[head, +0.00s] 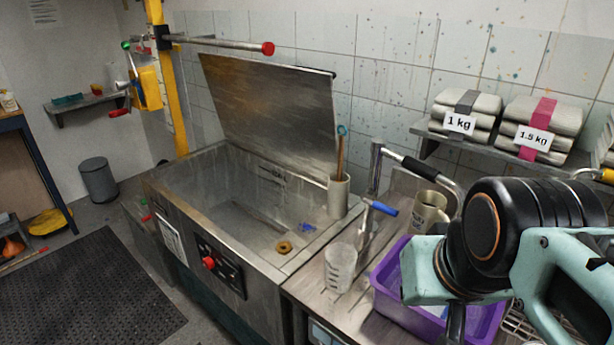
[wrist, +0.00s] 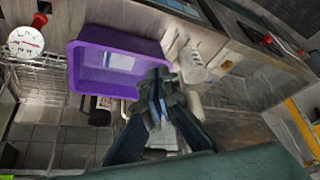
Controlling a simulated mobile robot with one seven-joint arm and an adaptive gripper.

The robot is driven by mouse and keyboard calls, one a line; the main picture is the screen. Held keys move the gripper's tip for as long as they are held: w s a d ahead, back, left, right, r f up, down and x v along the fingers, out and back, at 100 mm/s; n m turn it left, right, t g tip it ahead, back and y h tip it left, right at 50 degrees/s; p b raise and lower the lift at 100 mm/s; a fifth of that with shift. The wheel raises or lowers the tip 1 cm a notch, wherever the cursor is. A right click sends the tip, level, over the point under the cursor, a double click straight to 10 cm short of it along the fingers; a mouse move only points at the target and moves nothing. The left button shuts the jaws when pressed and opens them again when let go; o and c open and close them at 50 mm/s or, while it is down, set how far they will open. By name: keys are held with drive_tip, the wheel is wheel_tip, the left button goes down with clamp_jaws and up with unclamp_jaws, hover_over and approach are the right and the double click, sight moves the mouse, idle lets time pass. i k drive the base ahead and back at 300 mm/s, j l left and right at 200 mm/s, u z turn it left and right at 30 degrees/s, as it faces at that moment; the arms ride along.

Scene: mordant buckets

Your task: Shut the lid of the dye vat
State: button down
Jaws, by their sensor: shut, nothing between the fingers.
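The dye vat (head: 180,205) is a grey steel tank in the head view. Its lid (head: 275,105) stands open, raised steeply and tilted back towards the tiled wall. A grey cup (head: 338,198) with a stick in it stands at the vat's back right corner, close to the lid's lower right end. A brown ring (head: 284,247) and a small blue thing (head: 308,227) lie near the right rim. My gripper (wrist: 160,103) is shut and empty, near the purple tub in the wrist view. In the head view its fingertips are out of sight, low at the right, apart from the lid.
Right of the vat are a clear beaker (head: 340,267), a blue-handled tap (head: 380,207), a mug (head: 428,212) and a purple tub (head: 390,275). A red-ended bar (head: 225,43) reaches out above the lid. A shelf holds weighted packs (head: 545,125). The floor mat (head: 85,295) is clear.

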sight(285, 115)
drive_tip(key=i+j+z, duration=0.15)
drive_tip(key=j, duration=0.15)
drive_tip(key=i+j+z, duration=0.15)
drive_tip(key=j, duration=0.2)
drive_tip(key=i+j+z, duration=0.1)
drive_tip(key=j, duration=0.2)
drive_tip(key=i+j+z, duration=0.15)
drive_tip(key=j, duration=0.2)
drive_tip(key=k, duration=0.05)
